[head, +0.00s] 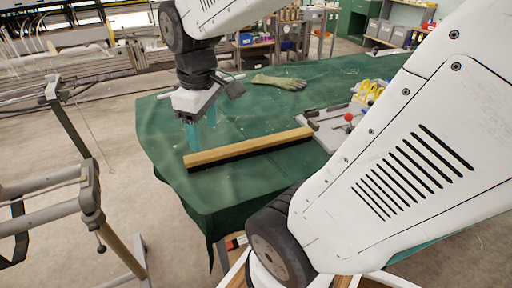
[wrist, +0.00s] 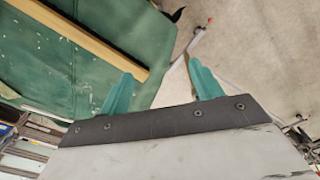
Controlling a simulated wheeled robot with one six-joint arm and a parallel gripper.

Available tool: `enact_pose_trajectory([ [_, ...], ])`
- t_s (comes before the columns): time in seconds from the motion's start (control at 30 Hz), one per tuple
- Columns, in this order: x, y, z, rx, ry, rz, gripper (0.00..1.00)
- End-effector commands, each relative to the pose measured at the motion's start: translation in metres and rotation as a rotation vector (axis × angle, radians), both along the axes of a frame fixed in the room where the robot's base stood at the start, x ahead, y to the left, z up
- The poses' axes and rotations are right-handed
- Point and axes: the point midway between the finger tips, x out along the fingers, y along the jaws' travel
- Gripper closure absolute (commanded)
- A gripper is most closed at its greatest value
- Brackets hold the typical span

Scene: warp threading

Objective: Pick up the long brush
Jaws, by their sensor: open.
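The long brush (head: 247,149) lies on the green-covered table, with a pale wooden back and dark bristles along its lower side. It runs from lower left to upper right near the table's front edge. It also shows in the wrist view (wrist: 88,37) at the upper left, partly cut off by the frame. My gripper (head: 201,130) is above the table, just beyond the brush's left end, with its teal fingers pointing down. In the wrist view the two fingers (wrist: 161,85) are spread apart with nothing between them, and the brush lies left of them.
The green table (head: 285,183) has clear cloth around the brush. A grey-green glove (head: 279,82) lies farther back. A grey tray with a red knob (head: 348,117) sits by the brush's right end, with yellow items (head: 371,91) behind. A metal frame (head: 88,190) stands left of the table.

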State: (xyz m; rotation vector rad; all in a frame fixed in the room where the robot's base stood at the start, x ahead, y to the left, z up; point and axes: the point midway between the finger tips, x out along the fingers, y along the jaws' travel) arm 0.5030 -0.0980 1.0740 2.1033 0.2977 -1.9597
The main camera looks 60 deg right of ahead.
Motion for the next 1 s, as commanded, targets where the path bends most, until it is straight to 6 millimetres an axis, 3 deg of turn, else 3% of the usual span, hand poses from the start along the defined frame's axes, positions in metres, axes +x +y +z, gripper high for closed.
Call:
enact_pose_trajectory([
  [0.1, 0.03, -0.051, -0.028, -0.007, 0.034, 0.134, 0.35],
  [0.2, 0.047, -0.097, -0.055, -0.009, 0.05, 0.265, 0.35],
  [0.4, 0.055, -0.181, -0.114, -0.006, 0.073, 0.496, 0.35],
  [0.5, 0.053, -0.209, -0.136, -0.005, 0.076, 0.577, 0.35],
  [0.7, 0.047, -0.235, -0.161, -0.002, 0.079, 0.659, 0.35],
  [1.0, 0.045, -0.235, -0.195, -0.002, 0.08, 0.667, 0.35],
])
